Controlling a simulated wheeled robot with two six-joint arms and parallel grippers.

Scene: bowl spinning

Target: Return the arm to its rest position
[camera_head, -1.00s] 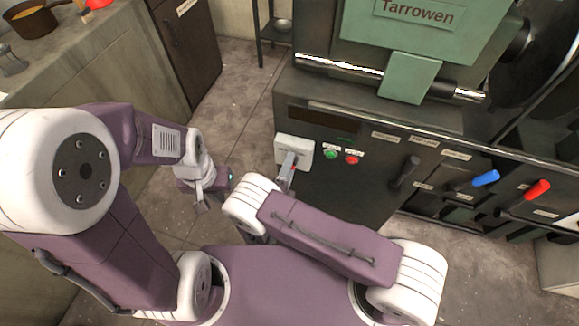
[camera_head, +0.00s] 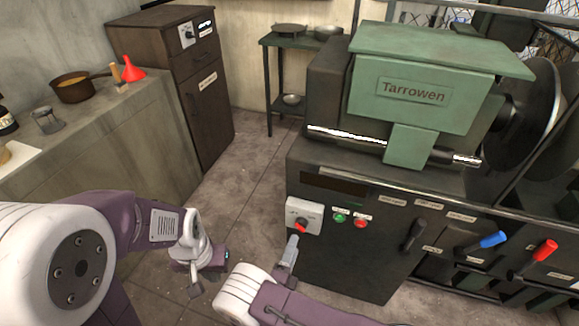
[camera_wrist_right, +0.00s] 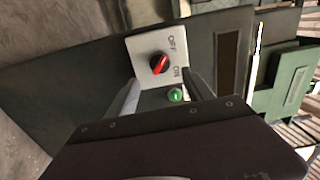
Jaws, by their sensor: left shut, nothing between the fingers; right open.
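My right gripper (camera_head: 290,252) is in front of the machine's cabinet, just below the white switch plate (camera_head: 290,213). In the right wrist view its two fingers (camera_wrist_right: 165,90) are apart with nothing between them. The red rotary knob (camera_wrist_right: 159,64) on the plate, marked OFF and ON, lies beyond the fingertips, apart from them. The knob also shows in the head view (camera_head: 301,226). My left gripper (camera_head: 195,289) hangs low over the floor at the left, shut and empty, away from the cabinet.
The green Tarrowen machine (camera_head: 412,92) stands on the dark cabinet. Green (camera_head: 340,218) and red (camera_head: 361,223) buttons and blue (camera_head: 494,239) and red (camera_head: 545,250) levers line its front. A counter (camera_head: 150,130) is at left. Floor (camera_head: 235,215) between is clear.

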